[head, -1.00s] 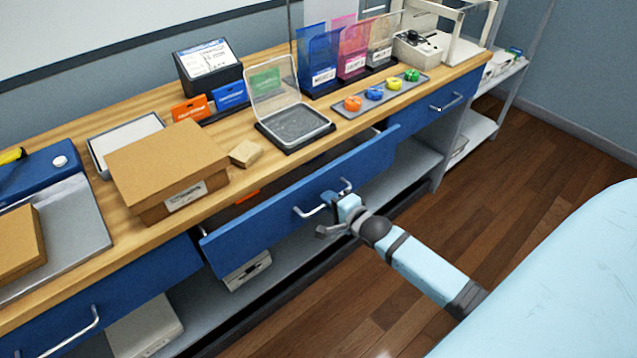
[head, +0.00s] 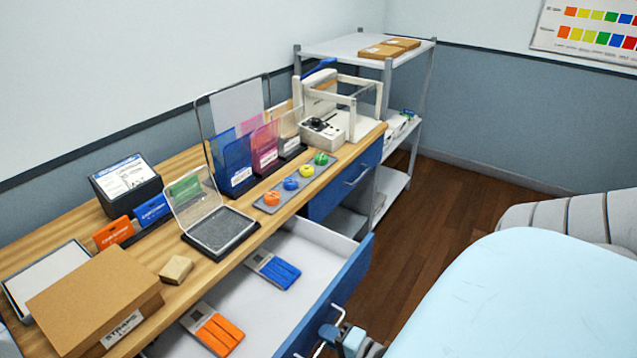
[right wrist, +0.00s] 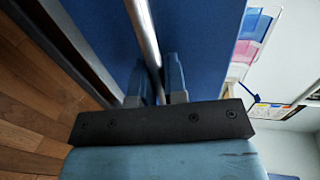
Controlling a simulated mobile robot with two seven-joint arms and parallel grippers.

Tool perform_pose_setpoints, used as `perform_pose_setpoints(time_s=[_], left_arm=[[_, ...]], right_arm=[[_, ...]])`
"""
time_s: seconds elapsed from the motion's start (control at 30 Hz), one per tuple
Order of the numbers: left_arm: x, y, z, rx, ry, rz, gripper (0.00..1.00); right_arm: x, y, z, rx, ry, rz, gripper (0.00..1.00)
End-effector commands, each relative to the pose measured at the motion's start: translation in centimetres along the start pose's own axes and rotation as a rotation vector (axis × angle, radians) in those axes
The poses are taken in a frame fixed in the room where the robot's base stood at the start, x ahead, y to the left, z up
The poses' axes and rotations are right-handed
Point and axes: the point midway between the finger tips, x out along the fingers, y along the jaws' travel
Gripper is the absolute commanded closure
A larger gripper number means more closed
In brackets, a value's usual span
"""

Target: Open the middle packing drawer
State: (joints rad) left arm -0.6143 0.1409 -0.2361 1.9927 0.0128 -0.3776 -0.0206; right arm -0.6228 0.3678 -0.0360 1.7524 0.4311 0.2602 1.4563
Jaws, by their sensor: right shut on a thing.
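The middle packing drawer (head: 263,298) stands pulled well out from under the wooden counter, its white inside showing. An orange-ended packet (head: 213,328) and a blue-ended packet (head: 273,269) lie in it. Its blue front (head: 350,279) carries a metal bar handle (head: 337,314) low in the head view. My right gripper (head: 333,340) is at this handle, partly cut off by the bottom edge. In the right wrist view its two fingers (right wrist: 160,82) are closed around the handle bar (right wrist: 144,32), in front of the blue drawer front (right wrist: 205,40). My left gripper is not in view.
On the counter (head: 172,290) stand a cardboard box (head: 95,295), an open clear-lidded case (head: 218,230), a strip of coloured pieces (head: 297,184) and upright coloured holders (head: 232,160). A shelf rack (head: 365,45) stands beyond. Wooden floor (head: 430,205) is free right of the drawer.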

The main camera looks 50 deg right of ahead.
Motion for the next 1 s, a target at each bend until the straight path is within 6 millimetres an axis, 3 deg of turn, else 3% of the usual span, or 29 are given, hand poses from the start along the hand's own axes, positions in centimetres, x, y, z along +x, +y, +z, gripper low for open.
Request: perform_pose_setpoints(time_s=[0.4,0.43,0.53,0.83,1.0], left_arm=[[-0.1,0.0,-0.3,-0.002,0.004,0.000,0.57],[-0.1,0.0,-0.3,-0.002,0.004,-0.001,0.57],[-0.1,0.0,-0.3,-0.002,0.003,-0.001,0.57],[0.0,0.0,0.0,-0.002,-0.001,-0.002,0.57],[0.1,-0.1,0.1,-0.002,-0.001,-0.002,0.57]], right_arm=[[-0.3,0.0,0.0,-0.001,0.000,-0.001,1.00],[-0.3,0.0,0.0,-0.001,0.000,-0.001,0.85],[-0.3,0.0,0.0,-0.001,0.000,-0.001,0.63],[-0.4,0.1,0.0,-0.001,0.000,0.000,0.63],[-2.2,0.2,0.0,-0.001,-0.001,0.003,0.63]])
